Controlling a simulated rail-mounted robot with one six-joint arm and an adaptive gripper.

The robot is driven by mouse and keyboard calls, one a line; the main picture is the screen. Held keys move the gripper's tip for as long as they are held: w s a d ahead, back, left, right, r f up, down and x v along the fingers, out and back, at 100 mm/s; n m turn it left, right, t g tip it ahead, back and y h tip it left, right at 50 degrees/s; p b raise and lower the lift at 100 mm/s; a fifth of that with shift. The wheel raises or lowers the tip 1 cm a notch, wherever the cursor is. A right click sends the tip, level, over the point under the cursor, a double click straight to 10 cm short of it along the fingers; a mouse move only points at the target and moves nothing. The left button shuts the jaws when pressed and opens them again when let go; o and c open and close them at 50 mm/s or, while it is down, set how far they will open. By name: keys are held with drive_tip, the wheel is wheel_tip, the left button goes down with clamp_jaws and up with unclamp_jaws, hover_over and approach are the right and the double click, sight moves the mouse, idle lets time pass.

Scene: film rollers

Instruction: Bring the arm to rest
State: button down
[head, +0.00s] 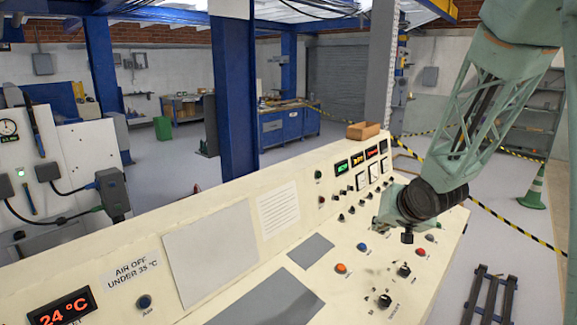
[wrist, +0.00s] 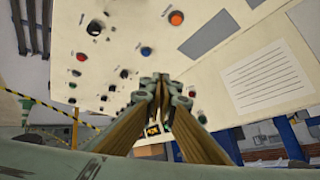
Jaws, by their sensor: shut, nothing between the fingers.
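My arm (head: 490,110) is pale green and reaches in from the upper right in the head view, down over the right part of the cream control console (head: 225,205). My gripper shows in the wrist view (wrist: 162,84) with its brown fingers shut together and nothing between them. In the head view the wrist end hides part of the console's knobs, and the fingertips are hard to make out there. In the wrist view the console face lies beyond the fingertips; whether they touch it cannot be told.
The console carries an orange button (head: 341,268), a blue button (head: 361,247), black knobs and lit displays. A brown block (head: 363,131) sits on its top edge. A green cone (head: 533,193) and a dark rack (head: 490,298) stand at the right. Floor beyond the console is open.

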drive_tip(key=s+r+g+h, duration=0.1)
drive_tip(key=s+r, duration=0.3)
drive_tip(key=s, duration=0.3)
drive_tip(key=s+r+n+g+b, duration=0.1)
drive_tip(key=s+r, duration=0.3)
drive_tip(key=s, duration=0.3)
drive_tip(key=s+r+h, duration=0.1)
drive_tip(key=s+r, duration=0.3)
drive_tip(key=s, duration=0.3)
drive_tip(key=s+a+n+g, duration=0.1)
drive_tip(key=s+a, duration=0.2)
drive_tip(key=s, duration=1.2)
drive_tip(key=s+a+r+n+g+y+b, duration=0.1)
drive_tip(key=s+a+g, duration=0.1)
drive_tip(key=s, duration=1.3)
drive_tip(key=shift+s+a+b, duration=0.2)
drive_tip(key=shift+a+b, duration=0.1)
drive_tip(key=shift+a, duration=0.55)
drive_tip(key=shift+r, duration=0.1)
